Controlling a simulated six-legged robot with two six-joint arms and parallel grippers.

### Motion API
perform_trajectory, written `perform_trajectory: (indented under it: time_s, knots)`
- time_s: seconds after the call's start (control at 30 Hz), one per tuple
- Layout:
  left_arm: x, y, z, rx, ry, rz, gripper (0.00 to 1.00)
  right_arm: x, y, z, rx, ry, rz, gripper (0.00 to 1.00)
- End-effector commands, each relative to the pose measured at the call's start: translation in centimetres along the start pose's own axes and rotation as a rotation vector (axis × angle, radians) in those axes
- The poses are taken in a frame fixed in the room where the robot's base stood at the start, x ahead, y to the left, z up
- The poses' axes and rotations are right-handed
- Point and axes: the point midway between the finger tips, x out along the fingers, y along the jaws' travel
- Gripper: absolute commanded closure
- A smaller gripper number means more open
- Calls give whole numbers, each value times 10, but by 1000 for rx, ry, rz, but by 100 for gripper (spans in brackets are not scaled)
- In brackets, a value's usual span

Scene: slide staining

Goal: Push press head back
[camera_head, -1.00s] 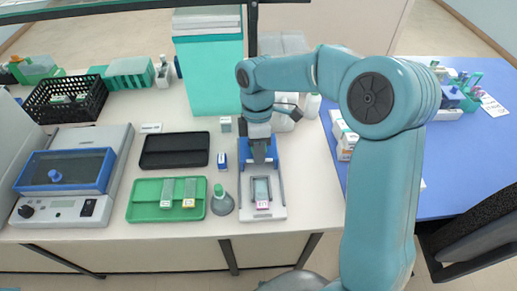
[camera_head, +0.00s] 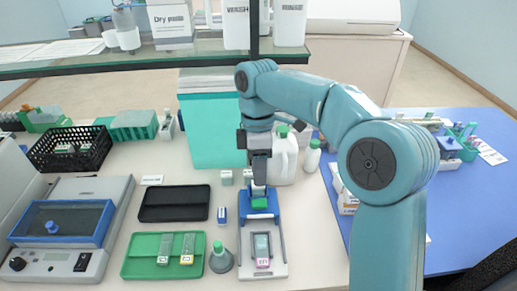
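The press (camera_head: 281,262) stands near the front edge of the table, with a white base and blue parts at its rear. A slide (camera_head: 262,244) with a pink label lies in its bed. The press head, with a green block (camera_head: 260,202) on blue, is at the rear, clear of the slide. My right gripper (camera_head: 259,186) points down right above or against the green block; I cannot tell whether they touch. Its fingers are seen end-on and too small to judge. My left gripper is not in view.
A green tray (camera_head: 148,268) with two slides and a green-topped grey cone (camera_head: 220,260) stand left of the press. A black tray (camera_head: 174,204) lies behind them. A white jug (camera_head: 285,160) and teal box (camera_head: 208,130) stand behind the gripper.

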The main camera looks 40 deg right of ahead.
Motion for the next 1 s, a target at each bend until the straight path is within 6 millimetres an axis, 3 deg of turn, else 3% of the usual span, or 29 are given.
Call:
perform_trajectory:
  time_s: [0.1, 0.3, 1.0]
  knots:
    - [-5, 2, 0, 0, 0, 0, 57, -27, 0, -1, -1, 1, 3, 64]
    - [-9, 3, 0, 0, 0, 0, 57, -50, 0, 0, -1, 0, 1, 64]
    - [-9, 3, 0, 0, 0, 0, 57, -53, 0, 0, 0, 0, 1, 64]
